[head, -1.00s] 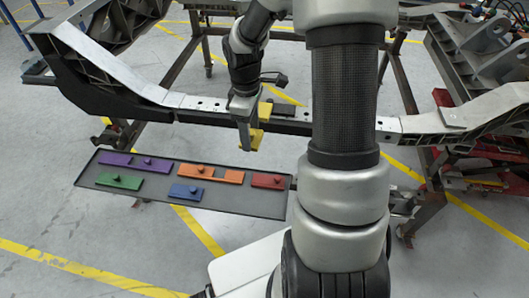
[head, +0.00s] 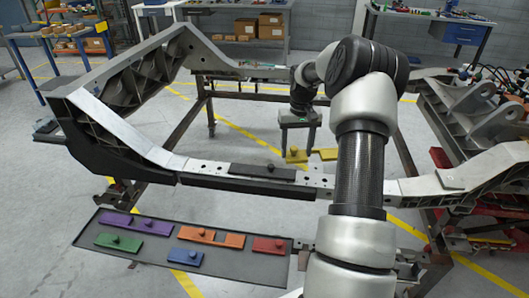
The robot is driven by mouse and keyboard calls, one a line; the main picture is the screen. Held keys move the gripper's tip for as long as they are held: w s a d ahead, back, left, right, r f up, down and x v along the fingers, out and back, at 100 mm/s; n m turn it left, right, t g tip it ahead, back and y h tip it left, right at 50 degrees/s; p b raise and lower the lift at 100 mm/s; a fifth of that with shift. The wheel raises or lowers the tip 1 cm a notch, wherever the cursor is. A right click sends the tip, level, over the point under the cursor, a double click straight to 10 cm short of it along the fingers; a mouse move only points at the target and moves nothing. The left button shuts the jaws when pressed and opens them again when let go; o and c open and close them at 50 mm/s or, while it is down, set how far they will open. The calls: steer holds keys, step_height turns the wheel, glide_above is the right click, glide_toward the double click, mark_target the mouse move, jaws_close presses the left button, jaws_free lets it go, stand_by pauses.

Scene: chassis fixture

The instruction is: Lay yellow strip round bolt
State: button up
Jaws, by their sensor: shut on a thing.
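My gripper (head: 298,147) points down beyond the near beam of the chassis, to the right of its middle. It is shut on the yellow strip (head: 328,154), which shows as two yellow pieces, the left one with a small knob on top. Whether the pieces are joined is hard to tell. The strip is above the floor, apart from the beam as far as I can see. A dark strip (head: 250,172) with a small dark upright knob lies on the beam's top. I cannot tell whether that knob is the bolt.
A dark tray (head: 225,272) in front of the beam holds purple, orange, green, blue and red strips. The chassis frame (head: 110,115) rises at the left and right. Open floor shows inside it. Workbenches stand at the back.

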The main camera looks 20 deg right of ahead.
steer(key=shift+m, duration=0.9)
steer(key=s+d+f, duration=0.1)
steer(key=d, duration=0.3)
steer(key=s+d+f, duration=0.1)
steer(key=d+f, duration=0.1)
steer(key=d, duration=0.2)
steer(key=s+d+f, duration=0.1)
steer(key=d, duration=0.3)
steer(key=shift+d+f+p, duration=0.1)
steer(key=shift+f+p, duration=0.1)
steer(key=shift+p, duration=0.2)
steer(key=shift+m, duration=0.6)
steer(key=s+d+f, duration=0.1)
steer(key=d, duration=0.1)
steer(key=s+d+f, duration=0.1)
steer(key=d, duration=0.1)
steer(key=s+d+f, duration=0.1)
steer(key=d, duration=0.2)
steer(key=shift+s+d+f, duration=0.1)
steer(key=shift+s+f, duration=0.3)
steer(key=shift+f, duration=0.5)
steer(key=shift+f+b, duration=0.15)
steer(key=shift+b, duration=0.4)
steer(key=shift+f+b, duration=1.2)
steer(key=shift+f, duration=0.65)
steer(key=shift+f, duration=0.2)
